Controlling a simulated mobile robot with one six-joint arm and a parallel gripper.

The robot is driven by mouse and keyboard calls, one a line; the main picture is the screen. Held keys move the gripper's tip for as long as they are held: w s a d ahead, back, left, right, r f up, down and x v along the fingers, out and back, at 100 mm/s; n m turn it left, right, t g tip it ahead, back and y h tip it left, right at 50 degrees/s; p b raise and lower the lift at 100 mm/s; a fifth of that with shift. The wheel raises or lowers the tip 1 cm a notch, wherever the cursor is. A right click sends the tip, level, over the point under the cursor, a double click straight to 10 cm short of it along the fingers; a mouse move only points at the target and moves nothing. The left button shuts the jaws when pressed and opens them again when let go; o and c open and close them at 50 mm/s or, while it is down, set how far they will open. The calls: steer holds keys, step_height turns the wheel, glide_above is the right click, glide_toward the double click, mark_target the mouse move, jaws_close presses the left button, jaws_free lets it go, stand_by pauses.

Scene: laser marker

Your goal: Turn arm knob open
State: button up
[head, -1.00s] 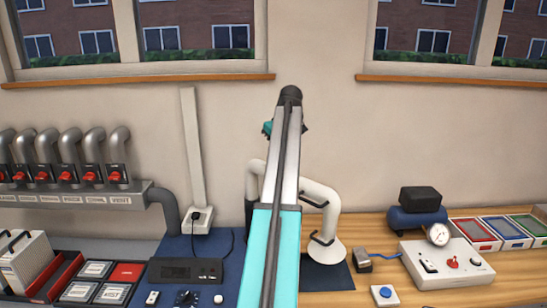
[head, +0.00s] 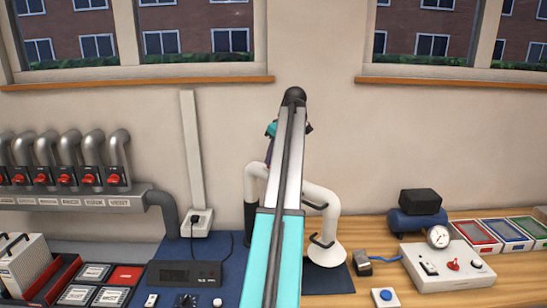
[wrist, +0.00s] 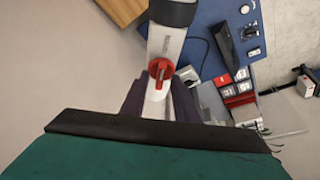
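A red knob (wrist: 160,70) sits on a white tube of the extraction arm (wrist: 167,45) in the wrist view. The dark fingers of my gripper (wrist: 160,98) are apart, one on each side of the tube, with the knob between and just beyond their tips. I cannot tell whether they touch anything. My gripper (head: 270,140) is mostly hidden there behind my arm. The knob is hidden in the head view.
Several grey ducts with red valve knobs (head: 66,180) line the left wall. A black control box (head: 185,273) lies on the blue mat. At right are a white panel with a gauge (head: 455,270), a blue compressor (head: 415,222) and coloured trays (head: 505,232).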

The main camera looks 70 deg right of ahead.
steer(key=shift+r, duration=0.1)
stand_by(0.3)
steer(key=b+v, duration=0.2)
steer(key=v, duration=1.1)
steer(key=shift+s+r+b, duration=0.2)
steer(key=shift+b, duration=0.2)
